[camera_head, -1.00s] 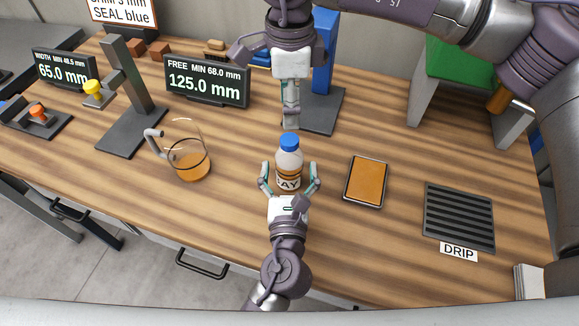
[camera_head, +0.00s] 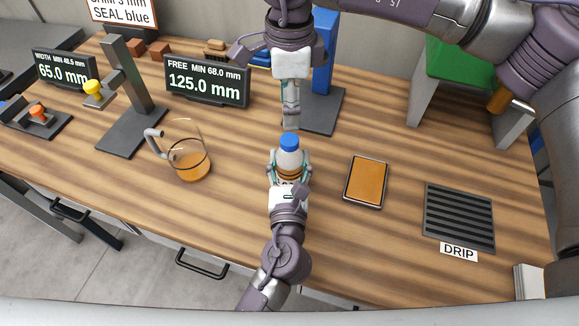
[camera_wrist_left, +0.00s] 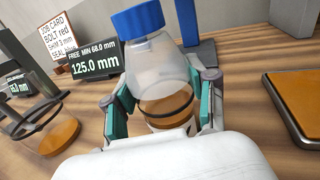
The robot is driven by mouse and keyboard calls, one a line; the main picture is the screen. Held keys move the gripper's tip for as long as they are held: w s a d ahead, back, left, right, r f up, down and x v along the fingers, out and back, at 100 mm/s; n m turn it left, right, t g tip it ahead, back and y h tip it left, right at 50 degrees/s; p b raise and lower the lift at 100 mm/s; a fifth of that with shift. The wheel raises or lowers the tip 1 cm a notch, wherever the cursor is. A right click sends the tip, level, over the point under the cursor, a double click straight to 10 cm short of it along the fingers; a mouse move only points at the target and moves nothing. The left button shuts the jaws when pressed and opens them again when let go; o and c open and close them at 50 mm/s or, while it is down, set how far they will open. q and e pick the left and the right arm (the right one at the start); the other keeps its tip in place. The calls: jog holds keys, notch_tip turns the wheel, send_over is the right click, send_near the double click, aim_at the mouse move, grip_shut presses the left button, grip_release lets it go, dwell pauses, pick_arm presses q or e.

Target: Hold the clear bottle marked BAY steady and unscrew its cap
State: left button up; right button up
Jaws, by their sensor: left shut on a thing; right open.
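The clear bottle (camera_head: 289,159) stands on the wooden bench with amber liquid in its lower part. Its blue cap (camera_head: 289,141) is on the neck. My left gripper (camera_head: 289,174) is shut on the bottle's body from the near side and now hides most of its label. In the left wrist view the bottle (camera_wrist_left: 160,72) sits between both finger pads, with the blue cap (camera_wrist_left: 140,19) clear above them. My right gripper (camera_head: 291,120) points down just above and behind the cap, apart from it. It is open and empty, seen edge-on.
A glass jug (camera_head: 188,163) with amber liquid stands to the left. An orange-topped tray (camera_head: 366,181) and a dark drip grate (camera_head: 459,216) lie to the right. Behind stand the 125.0 mm display (camera_head: 206,82) and a blue post (camera_head: 323,70). The bench beside the bottle is clear.

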aim_at(289, 139)
pick_arm(q)
grip_shut()
pick_arm(e)
jog(key=m, duration=1.8)
jog(key=shift+m, duration=0.4)
jog(key=m, duration=0.3)
jog(key=shift+m, duration=0.4)
jog(key=m, duration=0.4)
jog(key=shift+f, duration=4)
jog(key=shift+c, duration=0.3)
